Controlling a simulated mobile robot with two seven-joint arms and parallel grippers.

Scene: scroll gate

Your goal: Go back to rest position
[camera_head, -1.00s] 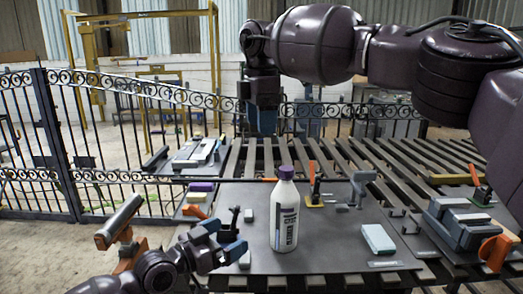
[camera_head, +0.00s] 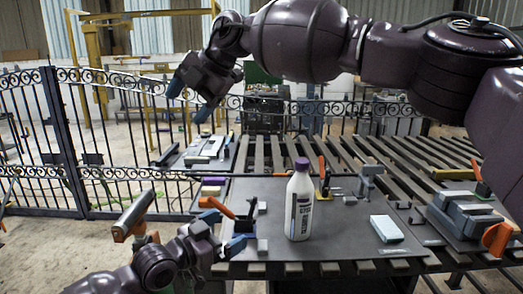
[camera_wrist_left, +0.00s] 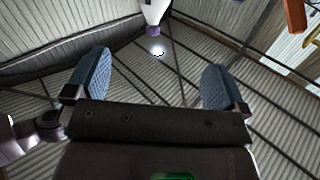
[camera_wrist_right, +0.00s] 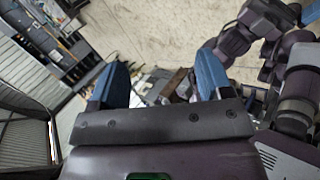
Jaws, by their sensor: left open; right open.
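My right gripper (camera_head: 188,102) is open and empty, raised in front of the fence at the upper left of the head view. Its two blue fingers (camera_wrist_right: 113,84) stand apart in the right wrist view, with nothing between them. My left gripper (camera_head: 226,231) is open, low at the near left edge of the table, left of the bottle and apart from it. Its blue fingers (camera_wrist_left: 90,72) are spread and empty in the left wrist view, which looks up at the roof. A white bottle (camera_head: 299,208) with a purple cap stands upright on the table; it also shows in the left wrist view (camera_wrist_left: 155,12).
The dark table (camera_head: 345,245) holds clamps, a pale box (camera_head: 386,229) and a grey vise (camera_head: 465,217) at right. A slatted roller conveyor (camera_head: 300,153) lies behind. A black iron fence (camera_head: 110,150) runs across the back left. Open floor lies at lower left.

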